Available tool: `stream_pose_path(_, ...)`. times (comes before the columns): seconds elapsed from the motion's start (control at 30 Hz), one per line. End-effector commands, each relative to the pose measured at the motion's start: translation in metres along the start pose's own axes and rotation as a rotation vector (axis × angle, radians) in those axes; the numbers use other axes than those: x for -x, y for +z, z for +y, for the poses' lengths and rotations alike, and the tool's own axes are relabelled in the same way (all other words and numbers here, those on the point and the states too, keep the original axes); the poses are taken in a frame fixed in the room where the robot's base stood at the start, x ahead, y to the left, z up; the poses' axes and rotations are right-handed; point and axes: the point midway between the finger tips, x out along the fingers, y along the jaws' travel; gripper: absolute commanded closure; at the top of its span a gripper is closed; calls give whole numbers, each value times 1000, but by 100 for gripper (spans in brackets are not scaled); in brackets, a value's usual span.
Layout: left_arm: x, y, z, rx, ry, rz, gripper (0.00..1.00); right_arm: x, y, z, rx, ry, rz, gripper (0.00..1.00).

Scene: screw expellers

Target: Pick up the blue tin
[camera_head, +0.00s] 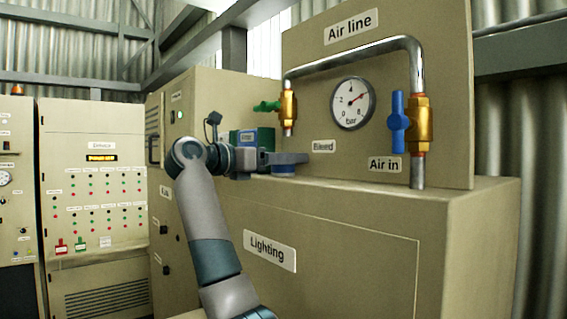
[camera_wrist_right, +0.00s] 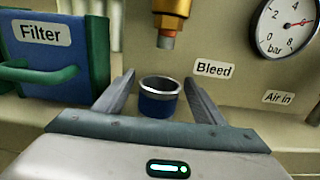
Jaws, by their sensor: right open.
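The blue tin (camera_wrist_right: 158,104) is a small open cup with a grey metal rim. It stands upright between the two fingers of my right gripper (camera_wrist_right: 159,80), with a visible gap on each side. In the head view a blue part of the tin (camera_head: 284,170) shows below the finger of my right gripper (camera_head: 290,158), which hides the rest. My right gripper is open and reaches level over the cabinet top. My left gripper is not in view.
A bleed pipe end (camera_wrist_right: 166,40) hangs just above and behind the tin. The blue filter box (camera_wrist_right: 55,55) with a green handle stands close on the left. The upright Air line panel (camera_head: 330,150) is behind.

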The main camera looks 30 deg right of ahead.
Motion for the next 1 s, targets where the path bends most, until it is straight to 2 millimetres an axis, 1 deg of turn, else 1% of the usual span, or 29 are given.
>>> stream_pose_path(0.47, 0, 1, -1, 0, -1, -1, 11, 0, 0, 0, 0, 1, 0, 37)
stream_pose_path(0.5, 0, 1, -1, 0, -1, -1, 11, 0, 0, 0, 0, 1, 0, 46)
stream_pose_path(0.57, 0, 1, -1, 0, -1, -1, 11, 0, 0, 0, 0, 1, 0, 60)
stream_pose_path(0.6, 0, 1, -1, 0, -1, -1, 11, 0, 0, 0, 0, 1, 0, 70)
stream_pose_path(0.63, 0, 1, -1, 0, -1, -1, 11, 0, 0, 0, 0, 1, 0, 77)
stream_pose_path(0.67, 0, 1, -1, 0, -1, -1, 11, 0, 0, 0, 0, 1, 0, 81)
stream_pose_path(1.0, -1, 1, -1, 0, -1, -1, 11, 0, 0, 0, 0, 1, 0, 81)
